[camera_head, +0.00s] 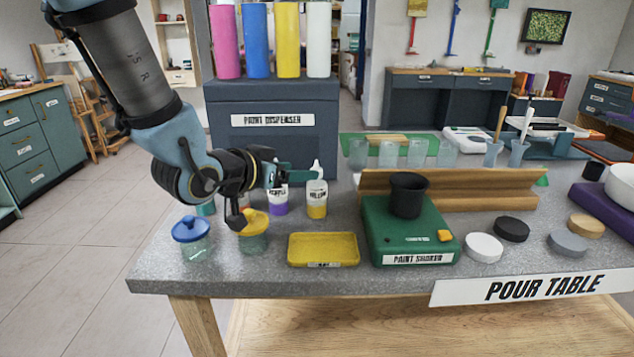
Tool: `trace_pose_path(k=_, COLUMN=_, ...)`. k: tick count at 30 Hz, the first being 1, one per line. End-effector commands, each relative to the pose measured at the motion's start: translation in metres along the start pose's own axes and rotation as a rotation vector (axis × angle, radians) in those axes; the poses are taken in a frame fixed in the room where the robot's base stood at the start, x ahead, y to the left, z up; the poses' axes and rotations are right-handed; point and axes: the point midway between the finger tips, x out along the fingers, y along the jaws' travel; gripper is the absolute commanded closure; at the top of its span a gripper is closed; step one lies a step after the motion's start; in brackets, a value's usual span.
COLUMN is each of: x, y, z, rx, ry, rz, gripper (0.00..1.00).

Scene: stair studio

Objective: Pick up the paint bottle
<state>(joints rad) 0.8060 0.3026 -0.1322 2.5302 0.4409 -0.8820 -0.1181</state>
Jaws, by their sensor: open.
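A paint bottle with yellow paint (317,203), a white nozzle and a label stands upright on the grey pour table (160,284). A bottle with purple paint (278,207) stands just left of it, its top partly hidden by my gripper. My gripper (300,173) comes in from the left, roughly level, with its fingers open and pointing right. The fingertips are close to the yellow bottle's nozzle. I cannot tell from this view whether they are beside it, in front of it or touching. Another bottle or jar behind my arm is mostly hidden.
A blue-lidded jar (192,240) and a yellow-lidded jar (253,237) stand below my arm. A yellow tray (323,250) lies in front of the bottles. The green paint shaker (410,243) holds a black cup (408,194). The paint dispenser (273,120) rises behind.

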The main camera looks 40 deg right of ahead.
Motion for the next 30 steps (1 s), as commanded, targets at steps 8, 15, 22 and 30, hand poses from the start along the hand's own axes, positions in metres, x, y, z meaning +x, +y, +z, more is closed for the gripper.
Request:
trace_pose_path(k=8, x=0.007, y=-0.001, z=0.001, rx=0.008, ry=-0.009, rz=-0.015, gripper=0.31)
trace_pose_path(k=15, x=0.034, y=-0.001, z=0.004, rx=0.009, ry=-0.005, rz=-0.015, gripper=0.31)
trace_pose_path(k=22, x=0.052, y=0.000, z=0.004, rx=0.010, ry=-0.007, rz=-0.013, gripper=0.31)
trace_pose_path(k=30, x=0.083, y=-0.001, z=0.005, rx=0.010, ry=-0.005, rz=-0.015, gripper=0.31)
